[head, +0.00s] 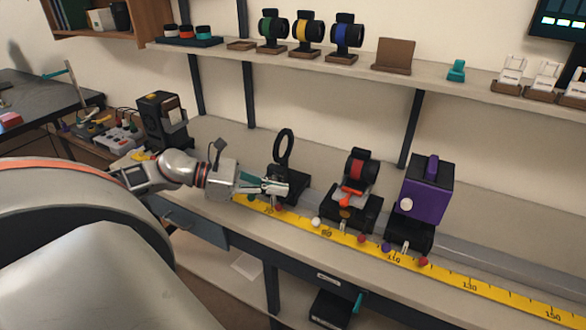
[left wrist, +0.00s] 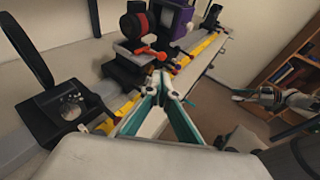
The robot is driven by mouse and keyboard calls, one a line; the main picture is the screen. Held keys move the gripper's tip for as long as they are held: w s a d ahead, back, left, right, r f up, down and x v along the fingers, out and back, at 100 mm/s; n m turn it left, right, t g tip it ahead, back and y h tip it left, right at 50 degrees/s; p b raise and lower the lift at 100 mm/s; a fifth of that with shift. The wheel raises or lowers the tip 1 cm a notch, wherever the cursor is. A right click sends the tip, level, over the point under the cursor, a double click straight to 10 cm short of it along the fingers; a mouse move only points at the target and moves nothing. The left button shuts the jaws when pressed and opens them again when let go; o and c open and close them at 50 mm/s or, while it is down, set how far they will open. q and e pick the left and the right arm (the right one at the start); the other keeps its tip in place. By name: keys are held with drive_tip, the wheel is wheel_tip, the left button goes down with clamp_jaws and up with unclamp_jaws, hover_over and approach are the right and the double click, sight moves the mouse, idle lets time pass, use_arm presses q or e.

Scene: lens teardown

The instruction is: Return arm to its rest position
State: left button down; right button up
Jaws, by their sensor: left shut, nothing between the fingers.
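My left gripper (head: 276,187) reaches in from the left over the bench's front part, its teal fingers shut with nothing between them. In the left wrist view its fingertips (left wrist: 168,88) come together ahead of the camera. In the head view the fingers overlap the base of the black ring holder (head: 286,150); I cannot tell whether they touch it. The ring holder also shows at the left of the left wrist view (left wrist: 62,112).
A holder with a red-banded lens (head: 362,170) and a purple box on a black mount (head: 428,188) stand farther right along the rail. A yellow ruler (head: 460,284) with several small balls runs along the bench front. A shelf (head: 330,70) with lenses hangs above.

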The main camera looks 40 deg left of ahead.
use_arm(q)
drive_tip(key=s+d+f+n+t+y, duration=0.1)
drive_tip(key=f+n+y, duration=0.1)
drive_tip(key=f+n, duration=0.4)
drive_tip(key=s+d+f+n+t+y, duration=0.2)
drive_tip(key=f+n, duration=0.4)
drive_tip(key=n, duration=0.5)
drive_tip(key=s+d+f+n+t+y, duration=0.1)
drive_tip(key=f+n+y, duration=0.2)
drive_tip(key=f+n, duration=0.4)
drive_tip(key=shift+s+d+n+t, duration=0.25)
drive_tip(key=shift+d+n+t, duration=0.1)
drive_tip(key=shift+n, duration=0.65)
drive_tip(key=s+d+f+n+g, duration=0.2)
drive_tip(key=s+d+f+n, duration=0.1)
drive_tip(key=d+f+n, duration=0.2)
drive_tip(key=s+d+f+n+g, duration=0.2)
drive_tip(key=s+d+f+n, duration=0.2)
drive_tip(key=d+n, duration=0.5)
drive_tip(key=d+f, duration=0.2)
drive_tip(key=d, duration=0.2)
drive_tip(key=shift+d+f+n+y, duration=0.25)
drive_tip(key=shift+f+n+y, duration=0.05)
